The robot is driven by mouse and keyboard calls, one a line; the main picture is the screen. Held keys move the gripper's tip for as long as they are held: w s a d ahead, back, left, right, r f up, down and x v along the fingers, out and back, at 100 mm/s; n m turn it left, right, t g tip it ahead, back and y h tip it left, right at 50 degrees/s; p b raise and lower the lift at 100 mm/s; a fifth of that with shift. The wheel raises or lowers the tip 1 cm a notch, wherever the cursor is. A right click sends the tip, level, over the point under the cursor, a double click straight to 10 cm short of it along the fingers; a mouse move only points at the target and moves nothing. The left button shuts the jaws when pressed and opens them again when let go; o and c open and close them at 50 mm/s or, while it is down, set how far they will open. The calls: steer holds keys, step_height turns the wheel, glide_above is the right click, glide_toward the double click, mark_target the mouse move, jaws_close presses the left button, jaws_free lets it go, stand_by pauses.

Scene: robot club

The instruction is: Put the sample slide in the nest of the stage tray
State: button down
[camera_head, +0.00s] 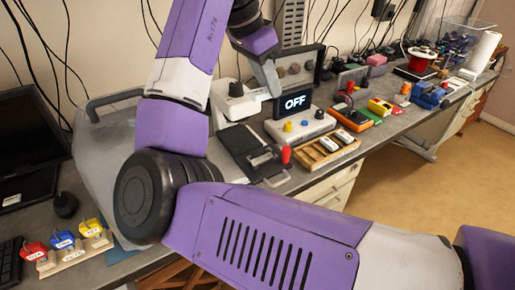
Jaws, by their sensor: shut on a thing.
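My gripper (272,90) is at the upper middle, pointing down beside a white device with a black knob (235,90). It is small and partly edge-on. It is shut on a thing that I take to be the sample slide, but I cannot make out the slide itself. Below and left of the gripper, a dark flat unit (243,147) with a metal mechanism and a red knob (286,154) lies on the bench. It looks like the stage tray. Its nest is too small to make out.
A display reading OFF (294,103) stands on a white button box (297,128), just right of the gripper. A wooden tray (310,160) holds small pieces in front. Colored tagged items (62,240) sit at lower left. My arm covers much of the bench.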

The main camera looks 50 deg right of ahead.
mark_target(270, 155)
step_height(270, 155, down, 18)
steer(key=shift+s+f+p, duration=0.1)
steer(key=shift+f+p, duration=0.15)
steer(key=shift+p, duration=0.1)
steer(key=c, duration=1.2)
jaws_free()
steer(key=shift+o, duration=0.3)
steer(key=b+v, duration=0.1)
steer(key=v, duration=1.1)
